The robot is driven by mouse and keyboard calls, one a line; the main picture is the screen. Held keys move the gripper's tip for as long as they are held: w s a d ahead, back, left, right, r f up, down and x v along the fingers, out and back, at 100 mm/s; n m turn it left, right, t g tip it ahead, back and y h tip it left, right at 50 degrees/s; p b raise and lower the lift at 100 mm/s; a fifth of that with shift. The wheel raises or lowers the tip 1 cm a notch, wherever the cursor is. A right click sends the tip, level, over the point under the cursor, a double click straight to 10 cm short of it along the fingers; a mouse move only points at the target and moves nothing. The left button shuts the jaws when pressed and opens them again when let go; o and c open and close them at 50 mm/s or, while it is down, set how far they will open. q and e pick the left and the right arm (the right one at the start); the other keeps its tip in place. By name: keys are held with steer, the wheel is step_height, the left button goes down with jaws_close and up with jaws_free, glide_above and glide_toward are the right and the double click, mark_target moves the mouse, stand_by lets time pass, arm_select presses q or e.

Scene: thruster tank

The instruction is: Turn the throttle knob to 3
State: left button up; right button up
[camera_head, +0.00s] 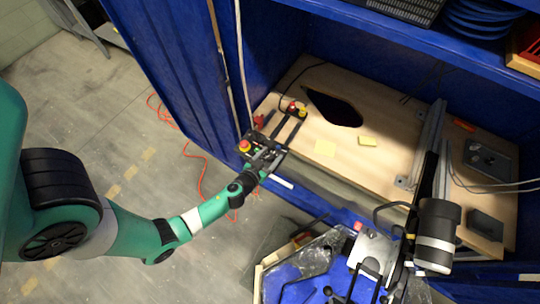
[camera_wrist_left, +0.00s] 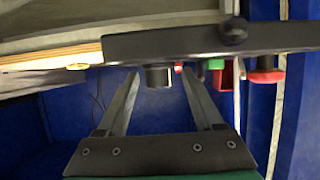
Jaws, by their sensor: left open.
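A dark control panel (camera_wrist_left: 215,40) crosses the left wrist view, seen edge-on. A short dark cylindrical knob (camera_wrist_left: 158,78) sticks out from it, with red and green parts farther right. I take this as the throttle knob; its pointer and numbers do not show. My left gripper (camera_wrist_left: 160,88) is open, with one finger on each side of the knob in the picture; I see no clear contact. In the head view my left gripper (camera_head: 266,158) is at the small dark panel by the bench's left front corner, and the knob cannot be made out there. My right gripper does not show.
Blue cabinet walls (camera_head: 180,70) rise at left. Orange cable (camera_head: 203,180) lies on the floor.

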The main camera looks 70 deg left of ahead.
arm_select(q)
jaws_close()
steer(key=shift+s, duration=0.1)
stand_by(0.3)
